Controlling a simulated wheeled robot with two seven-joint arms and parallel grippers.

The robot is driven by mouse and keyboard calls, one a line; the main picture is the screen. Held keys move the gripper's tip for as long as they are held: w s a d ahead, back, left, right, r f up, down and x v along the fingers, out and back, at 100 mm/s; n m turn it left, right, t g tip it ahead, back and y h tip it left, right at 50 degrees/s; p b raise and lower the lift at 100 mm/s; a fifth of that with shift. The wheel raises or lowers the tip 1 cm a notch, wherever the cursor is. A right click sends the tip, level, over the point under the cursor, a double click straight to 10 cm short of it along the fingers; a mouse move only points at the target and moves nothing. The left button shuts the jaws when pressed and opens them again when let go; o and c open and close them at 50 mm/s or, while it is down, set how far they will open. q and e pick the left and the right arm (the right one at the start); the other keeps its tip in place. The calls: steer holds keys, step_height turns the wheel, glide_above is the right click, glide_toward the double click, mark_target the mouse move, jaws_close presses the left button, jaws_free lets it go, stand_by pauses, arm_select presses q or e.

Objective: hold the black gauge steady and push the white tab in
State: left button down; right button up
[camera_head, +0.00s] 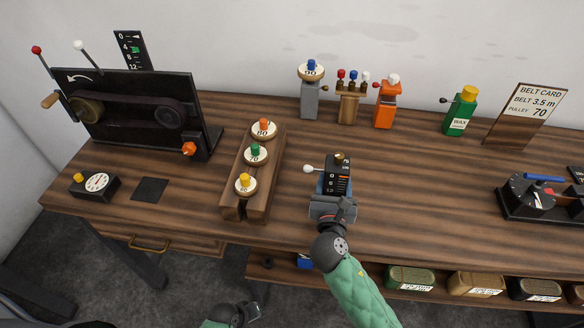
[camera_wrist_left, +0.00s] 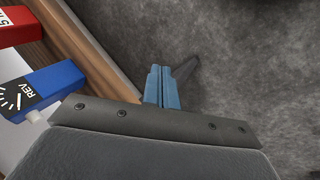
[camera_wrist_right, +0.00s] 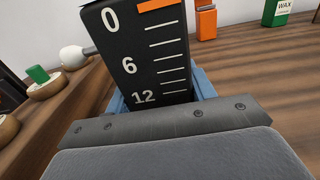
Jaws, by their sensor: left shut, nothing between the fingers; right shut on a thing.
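The black gauge (camera_head: 338,180) stands on the bench in front of my right gripper (camera_head: 334,205). My right gripper is shut on it; the blue fingers show on both sides of it in the right wrist view. The gauge's face (camera_wrist_right: 146,50) has white marks 0, 6 and 12 and an orange bar near the top. The white tab (camera_head: 308,168) is a rounded knob on a short stem, sticking out from the gauge's left side; it also shows in the right wrist view (camera_wrist_right: 73,57). My left gripper (camera_wrist_left: 162,86) is shut and empty, low before the bench's front edge.
A wooden rack (camera_head: 236,206) with several knobbed discs stands left of the gauge. A black belt machine (camera_head: 140,108) is at the left. A blue REV box (camera_wrist_left: 45,88) shows beside my left gripper. Several tins (camera_head: 410,279) sit on the shelf below.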

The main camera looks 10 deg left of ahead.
mark_target(309, 169)
steer(key=shift+f, duration=0.2)
arm_select(q)
steer(key=w+d+r+n+t+h, duration=0.1)
steer(key=w+d+r+n+h, duration=0.15)
steer(key=r, duration=0.95)
steer(key=w+d+r+n+t+h, duration=0.1)
steer(key=d+r+n+h, duration=0.15)
steer(key=r, duration=0.95)
steer(key=w+d+r+n+t+h, duration=0.1)
steer(key=w+d+r+n+h, duration=0.15)
steer(key=r, duration=0.95)
steer(key=w+a+r+m+t, duration=0.1)
steer(key=w+a+r, duration=0.1)
steer(key=w+r, duration=0.1)
steer(key=w+a+r+m+t, duration=0.2)
steer(key=w+r, duration=0.1)
steer(key=r, duration=0.2)
steer(key=w+a+r+m+t+h, duration=0.1)
steer(key=w+a+r+t, duration=0.1)
steer(key=r, duration=0.3)
steer(key=shift+w+m, duration=0.35)
steer(key=shift+w, duration=0.1)
steer(key=shift+w+a+t, duration=0.25)
steer(key=shift+t, duration=0.15)
steer(key=shift+w, duration=0.2)
steer(key=shift+w+d, duration=0.15)
steer(key=shift+w, duration=0.05)
steer(key=x, duration=0.9)
